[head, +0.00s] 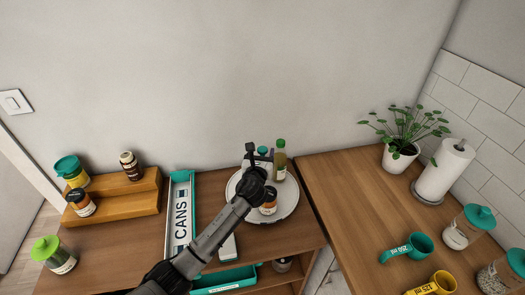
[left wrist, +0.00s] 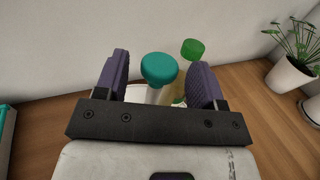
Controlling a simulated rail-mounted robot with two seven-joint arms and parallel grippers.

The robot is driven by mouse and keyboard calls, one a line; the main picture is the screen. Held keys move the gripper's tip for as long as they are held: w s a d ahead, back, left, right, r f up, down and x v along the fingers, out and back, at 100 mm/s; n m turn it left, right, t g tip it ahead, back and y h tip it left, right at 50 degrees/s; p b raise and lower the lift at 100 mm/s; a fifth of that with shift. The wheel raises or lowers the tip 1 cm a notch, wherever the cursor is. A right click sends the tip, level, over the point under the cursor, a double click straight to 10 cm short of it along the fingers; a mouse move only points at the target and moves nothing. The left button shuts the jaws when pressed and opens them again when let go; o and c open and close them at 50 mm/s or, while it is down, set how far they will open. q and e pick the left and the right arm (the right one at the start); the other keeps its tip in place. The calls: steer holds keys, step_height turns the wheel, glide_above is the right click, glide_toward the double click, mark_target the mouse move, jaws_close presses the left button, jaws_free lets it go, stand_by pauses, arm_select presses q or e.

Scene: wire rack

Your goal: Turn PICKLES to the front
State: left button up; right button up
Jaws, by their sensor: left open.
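A round white turntable (head: 286,212) stands on the wooden counter. On it are a green-capped bottle (head: 280,163), a teal-capped container (head: 262,151) and a dark-lidded jar with an orange label (head: 268,207). I cannot read a PICKLES label on any of them. My left gripper (head: 259,158) is over the turntable's far side, open. In the left wrist view, the teal cap (left wrist: 159,68) shows between its spread fingers, with the green cap (left wrist: 193,48) behind, near the right finger. Contact cannot be told. My arm hides part of the turntable. My right gripper is not in view.
Left of the turntable is a tray marked CANS (head: 181,215), then a wooden step shelf (head: 130,198) with jars. A green-lidded jar (head: 58,260) stands in front. On the right counter are a potted plant (head: 400,155), paper towel roll (head: 444,172), measuring cups and teal-lidded jars.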

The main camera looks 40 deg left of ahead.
arm_select(q)
steer(key=shift+x, duration=0.95)
jaws_close()
